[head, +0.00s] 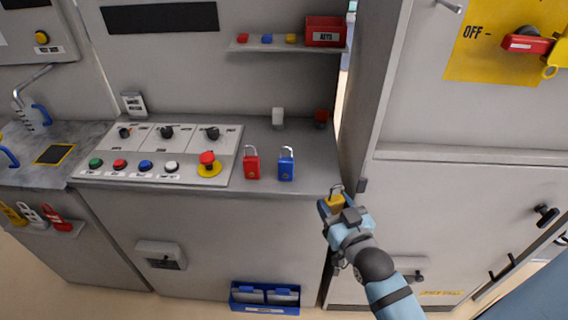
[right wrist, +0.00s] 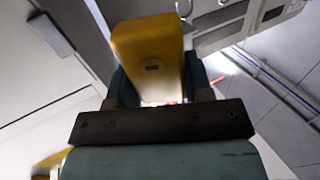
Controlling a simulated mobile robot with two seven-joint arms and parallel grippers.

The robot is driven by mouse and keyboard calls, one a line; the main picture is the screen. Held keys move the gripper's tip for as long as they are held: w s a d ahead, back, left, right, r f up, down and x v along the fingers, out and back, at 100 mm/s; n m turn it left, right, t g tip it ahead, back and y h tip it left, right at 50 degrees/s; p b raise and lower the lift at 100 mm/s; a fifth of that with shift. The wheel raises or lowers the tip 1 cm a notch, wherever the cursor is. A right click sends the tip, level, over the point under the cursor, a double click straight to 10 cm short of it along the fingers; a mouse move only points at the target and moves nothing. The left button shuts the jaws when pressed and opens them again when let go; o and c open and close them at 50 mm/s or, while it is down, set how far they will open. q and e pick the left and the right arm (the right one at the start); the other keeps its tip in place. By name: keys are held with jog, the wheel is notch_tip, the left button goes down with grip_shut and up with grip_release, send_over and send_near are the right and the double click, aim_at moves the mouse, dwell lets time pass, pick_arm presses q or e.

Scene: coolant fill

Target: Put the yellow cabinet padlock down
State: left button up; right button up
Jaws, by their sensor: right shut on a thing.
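The yellow padlock (head: 336,201) is between the jaws of my right gripper (head: 334,207), which is shut on it. It is upright with its shackle up, in front of the counter's right end, beside the grey cabinet. In the right wrist view the yellow padlock body (right wrist: 148,58) fills the space between the fingers of the right gripper (right wrist: 160,85). A red padlock (head: 251,165) and a blue padlock (head: 286,166) stand on the counter (head: 312,170), left of and behind the right gripper. My left gripper is not in view.
A control panel (head: 160,150) with buttons and a red emergency stop (head: 208,160) covers the counter's left part. A shelf (head: 285,47) above holds coloured tags and a red keys box (head: 325,32). A blue bin (head: 265,297) is low at the front. Right of the blue padlock the counter is clear.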

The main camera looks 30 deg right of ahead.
jog(key=shift+s+d+f+b, duration=0.2)
jog(key=shift+d+f, duration=0.05)
jog(key=shift+f, duration=0.25)
jog(key=shift+s+d+f+b, duration=0.15)
jog(key=shift+s+d+f, duration=0.05)
jog(key=shift+f, duration=0.25)
jog(key=shift+d, duration=0.25)
jog(key=w+d, duration=0.1)
jog(key=w, duration=0.4)
jog(key=w+d, duration=0.1)
jog(key=w, duration=0.5)
jog(key=w+d, duration=0.1)
jog(key=w, duration=0.5)
jog(key=shift+w+p, duration=0.25)
jog(key=shift+p, duration=0.15)
jog(key=shift+f, duration=0.35)
jog(key=shift+s, duration=0.1)
jog(key=shift+f, duration=0.1)
jog(key=o, duration=0.7)
